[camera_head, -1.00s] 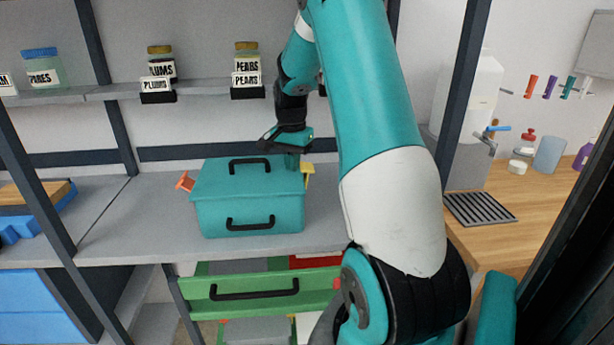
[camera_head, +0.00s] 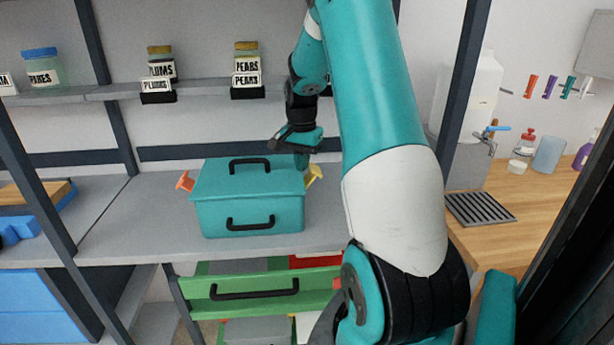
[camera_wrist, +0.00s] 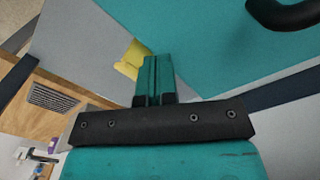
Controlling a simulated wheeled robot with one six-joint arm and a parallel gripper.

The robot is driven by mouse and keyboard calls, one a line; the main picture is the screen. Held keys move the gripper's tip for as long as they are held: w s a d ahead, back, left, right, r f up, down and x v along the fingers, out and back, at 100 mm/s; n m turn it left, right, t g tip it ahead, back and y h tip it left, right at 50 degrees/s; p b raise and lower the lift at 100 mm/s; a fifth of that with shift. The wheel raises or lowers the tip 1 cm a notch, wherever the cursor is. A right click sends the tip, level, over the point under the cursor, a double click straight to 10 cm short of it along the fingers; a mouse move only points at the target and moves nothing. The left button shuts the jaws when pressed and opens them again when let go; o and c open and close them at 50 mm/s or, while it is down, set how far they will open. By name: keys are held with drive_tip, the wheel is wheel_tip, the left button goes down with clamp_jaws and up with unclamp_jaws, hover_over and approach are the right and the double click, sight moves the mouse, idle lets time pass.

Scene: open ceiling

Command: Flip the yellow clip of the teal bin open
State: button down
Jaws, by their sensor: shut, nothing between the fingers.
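The teal bin (camera_head: 250,205) sits on the grey shelf with its lid on. Its yellow clip (camera_head: 314,174) is at the right end and tilts outward, away from the bin wall. An orange clip (camera_head: 185,181) at the left end also sticks outward. My gripper (camera_head: 301,162) is shut and empty, at the bin's right end just left of the yellow clip. In the wrist view, my fingertips (camera_wrist: 153,62) are together and overlap part of the yellow clip (camera_wrist: 132,58). I cannot tell whether they touch it.
The lid has a black handle (camera_head: 249,164), and the bin's front has another. Labelled jars stand on the upper shelf (camera_head: 205,91). A green drawer (camera_head: 262,285) is below. Dark rack posts stand left and right.

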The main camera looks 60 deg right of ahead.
drive_tip(key=shift+s+d+f, duration=0.15)
drive_tip(key=shift+s+d, duration=0.2)
drive_tip(key=shift+s, duration=0.05)
idle(0.4)
drive_tip(key=shift+w+a+r+p, duration=0.15)
drive_tip(key=shift+r+p, duration=0.9)
drive_tip(key=shift+r, duration=0.15)
drive_tip(key=shift+w+a+r+p, duration=0.1)
drive_tip(key=shift+w+r+p, duration=0.1)
drive_tip(key=shift+r+p, duration=0.95)
drive_tip(key=shift+w+a+r+p, duration=0.15)
drive_tip(key=shift+r+p, duration=0.85)
drive_tip(key=shift+r, duration=0.2)
drive_tip(key=shift+a, duration=0.1)
drive_tip(key=a+r+n+y, duration=0.15)
drive_tip(key=a+n, duration=0.25)
drive_tip(key=a, duration=0.5)
drive_tip(key=a+r+n+t, duration=0.1)
drive_tip(key=a+r+n, duration=0.25)
drive_tip(key=a, duration=0.55)
drive_tip(key=a+r+n, duration=0.2)
drive_tip(key=a+n, duration=0.2)
drive_tip(key=a, duration=0.5)
drive_tip(key=s+a+r+n+g+y, duration=0.1)
drive_tip(key=s+a+r+n+y, duration=0.1)
drive_tip(key=s+a+n, duration=0.9)
drive_tip(key=s+a, duration=0.6)
drive_tip(key=shift+s+a+r+n+y, duration=0.15)
drive_tip(key=shift+r+n+y, duration=0.05)
drive_tip(key=shift+n+y, duration=0.15)
